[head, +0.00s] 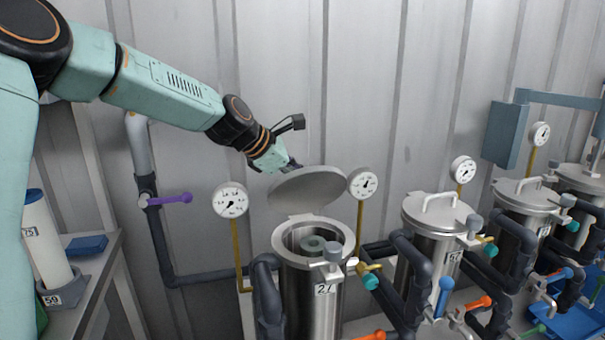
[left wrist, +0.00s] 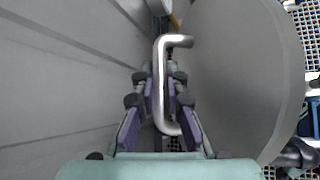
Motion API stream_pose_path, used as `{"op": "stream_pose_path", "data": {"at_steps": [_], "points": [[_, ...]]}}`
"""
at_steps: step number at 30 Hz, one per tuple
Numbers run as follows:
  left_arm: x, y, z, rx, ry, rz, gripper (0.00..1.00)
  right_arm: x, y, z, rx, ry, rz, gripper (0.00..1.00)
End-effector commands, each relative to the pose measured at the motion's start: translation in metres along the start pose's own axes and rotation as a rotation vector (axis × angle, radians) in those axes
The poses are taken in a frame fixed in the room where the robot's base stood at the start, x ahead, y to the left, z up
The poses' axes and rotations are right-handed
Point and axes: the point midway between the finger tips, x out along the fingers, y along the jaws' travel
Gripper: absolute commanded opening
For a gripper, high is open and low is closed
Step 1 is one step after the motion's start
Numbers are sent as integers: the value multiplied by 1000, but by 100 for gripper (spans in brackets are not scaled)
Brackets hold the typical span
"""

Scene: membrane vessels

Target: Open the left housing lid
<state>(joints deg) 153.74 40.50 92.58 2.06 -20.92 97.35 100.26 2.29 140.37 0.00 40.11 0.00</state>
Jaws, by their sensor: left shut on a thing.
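The left housing (head: 303,292) is a steel vessel labelled 27, and its top is uncovered. Its round grey lid (head: 308,190) is swung up and tilted above the back of the rim. In the left wrist view the gripper (left wrist: 161,100) is shut on the lid's bent metal handle (left wrist: 160,75), with the lid's flat face (left wrist: 245,70) to the right. My right gripper is in neither view.
Two gauges (head: 230,200) (head: 362,183) flank the lid. A corrugated wall (head: 400,90) stands close behind. More closed housings (head: 437,215) stand to the right among dark pipes (head: 410,262). A shelf with a white cylinder (head: 47,245) is at the left.

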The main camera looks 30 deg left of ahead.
Motion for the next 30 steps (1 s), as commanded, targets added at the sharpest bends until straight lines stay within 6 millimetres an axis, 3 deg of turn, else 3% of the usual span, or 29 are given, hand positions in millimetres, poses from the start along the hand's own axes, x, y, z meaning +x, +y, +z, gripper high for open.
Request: {"op": "stream_pose_path", "data": {"at_steps": [30], "points": [[7, 40, -7, -233, -6, -218, 0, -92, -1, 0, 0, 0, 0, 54]]}}
